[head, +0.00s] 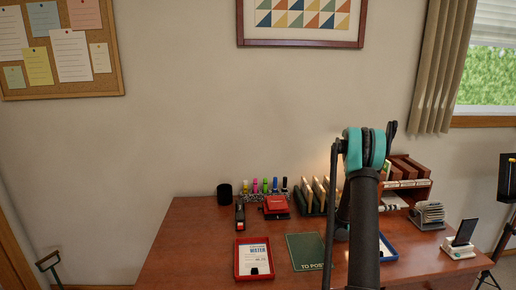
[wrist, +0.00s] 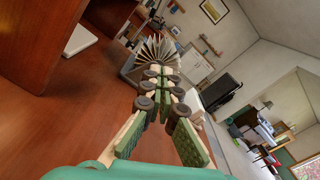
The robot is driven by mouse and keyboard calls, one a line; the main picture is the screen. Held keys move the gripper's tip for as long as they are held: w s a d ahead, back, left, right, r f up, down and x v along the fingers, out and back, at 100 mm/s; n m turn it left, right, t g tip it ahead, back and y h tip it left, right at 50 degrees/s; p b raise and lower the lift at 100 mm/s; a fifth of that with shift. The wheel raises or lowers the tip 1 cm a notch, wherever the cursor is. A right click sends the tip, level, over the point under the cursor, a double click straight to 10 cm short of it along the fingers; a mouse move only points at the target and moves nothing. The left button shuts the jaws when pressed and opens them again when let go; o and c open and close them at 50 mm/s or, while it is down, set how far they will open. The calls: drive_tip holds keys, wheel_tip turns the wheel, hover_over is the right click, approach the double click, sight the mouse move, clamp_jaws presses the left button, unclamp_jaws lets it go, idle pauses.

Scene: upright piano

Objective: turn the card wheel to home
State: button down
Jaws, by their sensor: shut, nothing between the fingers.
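The card wheel (head: 430,213) is a grey rotary holder with a fan of cards, standing at the right part of the desk in the head view. In the wrist view the card wheel (wrist: 150,56) shows its pale cards fanned out just beyond my fingertips. My gripper (wrist: 164,76) is shut and empty, its green-padded fingers pointing at the card wheel. The tips overlap its near side in the picture; I cannot tell whether they touch. In the head view my arm hides the gripper. The lettering on the cards is too small to read.
A wooden desk organizer (head: 408,178) stands behind the card wheel, and a phone on a white dock (head: 461,240) is to its right. A red tray (head: 254,275), a green mat (head: 305,252) and a blue tray (head: 388,250) lie on the desk (head: 190,245). Its front left is bare.

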drive_tip(key=shift+s+a+r, duration=0.15)
drive_tip(key=shift+s+r, duration=0.1)
drive_tip(key=shift+s, duration=0.6)
drive_tip(key=shift+w+d, duration=0.2)
drive_tip(key=shift+d, duration=1.55)
drive_tip(key=shift+w+d, duration=0.15)
drive_tip(key=shift+d, duration=1.55)
drive_tip(key=shift+f, duration=0.1)
drive_tip(key=shift+w+f, duration=0.2)
drive_tip(key=shift+w, duration=0.35)
drive_tip(key=shift+w+f, duration=0.45)
drive_tip(key=shift+w, duration=0.05)
drive_tip(key=shift+w+a, duration=0.1)
